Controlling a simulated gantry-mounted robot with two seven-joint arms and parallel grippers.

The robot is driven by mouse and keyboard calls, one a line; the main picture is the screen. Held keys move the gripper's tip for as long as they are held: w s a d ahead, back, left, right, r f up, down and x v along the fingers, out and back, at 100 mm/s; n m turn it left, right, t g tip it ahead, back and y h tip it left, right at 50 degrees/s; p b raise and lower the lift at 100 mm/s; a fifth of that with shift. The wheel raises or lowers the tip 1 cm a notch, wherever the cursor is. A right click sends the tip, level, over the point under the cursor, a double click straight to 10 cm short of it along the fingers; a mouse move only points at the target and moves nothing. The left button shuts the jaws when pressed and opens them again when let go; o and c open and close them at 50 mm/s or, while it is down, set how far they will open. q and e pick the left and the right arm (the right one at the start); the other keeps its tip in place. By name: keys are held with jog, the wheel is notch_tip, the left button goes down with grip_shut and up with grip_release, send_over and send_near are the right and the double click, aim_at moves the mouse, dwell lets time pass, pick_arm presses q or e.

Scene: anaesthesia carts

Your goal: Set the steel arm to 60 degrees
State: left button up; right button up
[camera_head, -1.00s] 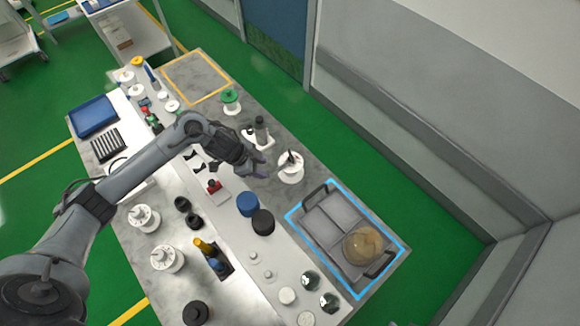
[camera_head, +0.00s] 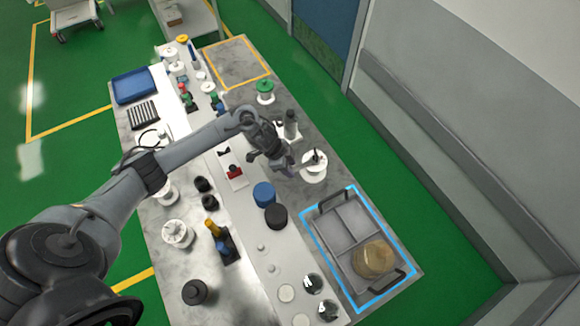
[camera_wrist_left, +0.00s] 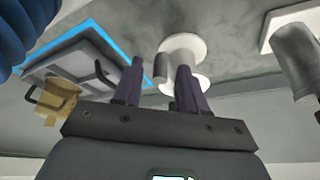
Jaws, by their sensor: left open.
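My left gripper (camera_head: 287,168) is open and empty, just left of a white round fixture (camera_head: 314,171) with a dark-tipped upright part. In the left wrist view two dark fingers (camera_wrist_left: 158,72) stand apart, with the white fixture (camera_wrist_left: 187,46) beyond them, nearest the right finger. I cannot tell whether they touch it. A grey steel cylinder (camera_head: 291,124) on a white plate stands behind the gripper; it also shows at the right of the wrist view (camera_wrist_left: 296,58). I cannot tell for sure which part is the steel arm, and no angle scale is readable. My right gripper is not in view.
A grey tray (camera_head: 328,222) with a tan round object (camera_head: 373,259) lies inside a blue outline at right. A blue knob (camera_head: 264,193) and a black knob (camera_head: 276,216) stand in front of the gripper. A yellow-outlined area (camera_head: 236,62) at the back is bare.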

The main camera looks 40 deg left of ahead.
pick_arm(q)
jog(key=shift+w+d+f, duration=0.1)
jog(key=shift+f, duration=0.25)
grip_shut()
